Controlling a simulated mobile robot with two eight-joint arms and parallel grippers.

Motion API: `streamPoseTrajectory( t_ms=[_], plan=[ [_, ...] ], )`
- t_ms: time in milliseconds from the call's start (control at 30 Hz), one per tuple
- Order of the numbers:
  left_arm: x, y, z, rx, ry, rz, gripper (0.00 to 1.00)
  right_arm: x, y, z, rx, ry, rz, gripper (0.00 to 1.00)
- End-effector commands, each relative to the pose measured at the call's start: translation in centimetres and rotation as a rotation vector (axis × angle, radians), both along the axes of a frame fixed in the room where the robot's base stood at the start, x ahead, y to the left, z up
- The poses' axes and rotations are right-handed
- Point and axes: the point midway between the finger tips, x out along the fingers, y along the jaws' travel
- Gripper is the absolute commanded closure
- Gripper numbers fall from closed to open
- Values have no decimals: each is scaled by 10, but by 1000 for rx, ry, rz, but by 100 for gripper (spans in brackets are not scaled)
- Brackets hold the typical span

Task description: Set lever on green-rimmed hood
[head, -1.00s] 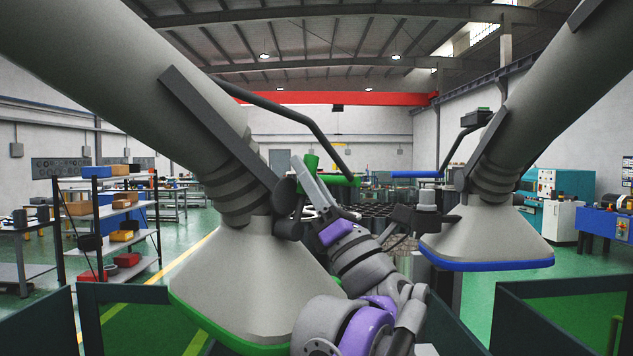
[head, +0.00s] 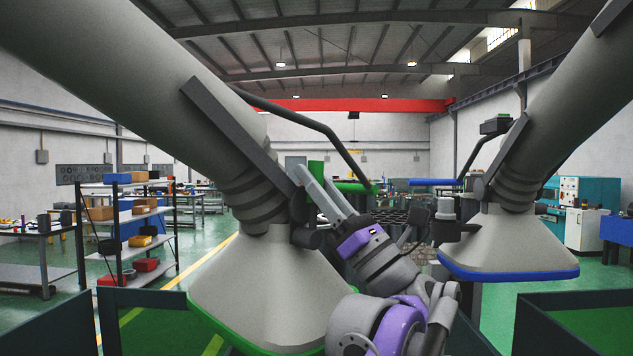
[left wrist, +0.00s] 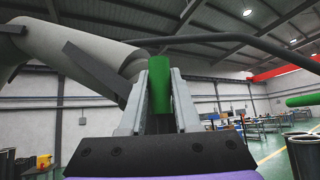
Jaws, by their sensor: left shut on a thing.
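The green-rimmed hood (head: 262,290) hangs from a thick grey duct arm at left centre in the head view, its flared mouth facing down. An upright green grip (head: 316,170), apparently the lever's handle, stands beside the hood's neck; it also shows in the left wrist view (left wrist: 159,97). My left gripper (head: 317,185) is shut on this grip, one finger on each side of it in the left wrist view (left wrist: 159,100). The grip's lower end and the lever's joint are hidden by the fingers. My right gripper is not in view.
A dark bent rod (head: 310,122) with a level green bar (head: 353,187) passes close behind my gripper. A blue-rimmed hood (head: 507,245) hangs at right. Low dark green panels (head: 150,318) stand in front. A shelf rack (head: 140,240) is at far left.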

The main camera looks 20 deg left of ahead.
Motion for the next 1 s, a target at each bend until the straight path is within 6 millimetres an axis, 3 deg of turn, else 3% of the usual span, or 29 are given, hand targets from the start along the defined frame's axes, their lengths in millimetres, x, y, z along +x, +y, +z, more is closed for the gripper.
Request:
streamPoseTrajectory(
  t_ms=[67,100,233,633,1000],
  plan=[
    [0,0,1,1,-2,0,100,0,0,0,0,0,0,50],
    [0,0,1,1,-2,0,64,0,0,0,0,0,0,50],
    [0,0,0,0,-1,1,40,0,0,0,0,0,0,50],
    [-1,-5,-6,0,1,-1,39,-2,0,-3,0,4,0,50],
    [-13,-53,-58,-1,3,-3,39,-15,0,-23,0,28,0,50]
  ],
)
